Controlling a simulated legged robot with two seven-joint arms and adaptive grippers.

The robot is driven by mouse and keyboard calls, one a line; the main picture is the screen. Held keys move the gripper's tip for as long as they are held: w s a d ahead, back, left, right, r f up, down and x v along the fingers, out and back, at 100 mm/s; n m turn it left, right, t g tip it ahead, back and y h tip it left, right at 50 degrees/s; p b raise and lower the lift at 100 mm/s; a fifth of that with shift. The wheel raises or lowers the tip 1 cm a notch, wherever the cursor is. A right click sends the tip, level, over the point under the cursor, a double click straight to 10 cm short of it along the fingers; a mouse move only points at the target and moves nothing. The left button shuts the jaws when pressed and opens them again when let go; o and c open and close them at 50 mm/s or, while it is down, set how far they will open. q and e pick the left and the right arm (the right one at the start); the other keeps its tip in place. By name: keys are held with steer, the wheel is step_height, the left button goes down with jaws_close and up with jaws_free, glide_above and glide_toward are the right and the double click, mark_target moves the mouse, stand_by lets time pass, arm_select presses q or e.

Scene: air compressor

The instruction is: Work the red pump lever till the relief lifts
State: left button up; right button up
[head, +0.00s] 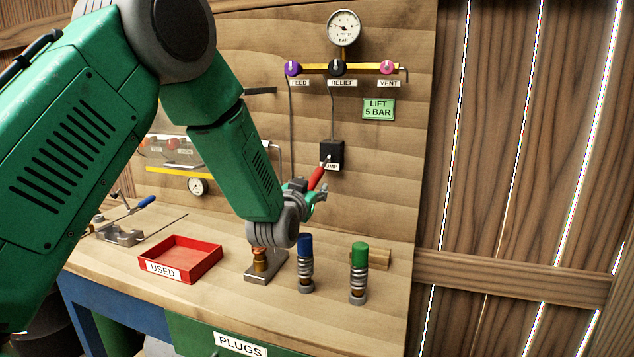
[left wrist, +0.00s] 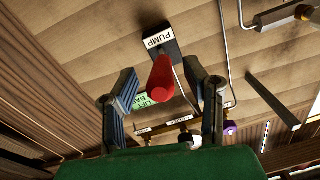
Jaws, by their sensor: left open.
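The red pump lever (head: 317,177) sticks out from the black pump box (head: 331,152) on the wooden back panel. In the left wrist view the lever (left wrist: 162,78) points toward the camera, below the PUMP label. My left gripper (head: 318,193) is open at the lever's lower end. In the left wrist view its fingers (left wrist: 160,105) stand apart on either side of the lever; I cannot tell if either touches it. The round gauge (head: 343,27) sits at the top, above the black RELIEF knob (head: 337,67). My right gripper does not show.
The purple FEED knob (head: 292,69) and pink VENT knob (head: 387,67) flank the relief. A green sign (head: 378,109) reads LIFT 5 BAR. A blue-topped plug (head: 306,262), a green-topped plug (head: 359,272) and a red USED tray (head: 207,246) stand on the bench below.

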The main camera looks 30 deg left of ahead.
mark_target(318, 173)
arm_select(q)
steer(key=x, duration=0.3)
steer(key=shift+w+a+r, duration=0.15)
steer(key=shift+w, duration=0.45)
steer(key=shift+s, duration=0.1)
steer(key=shift+c, duration=0.4)
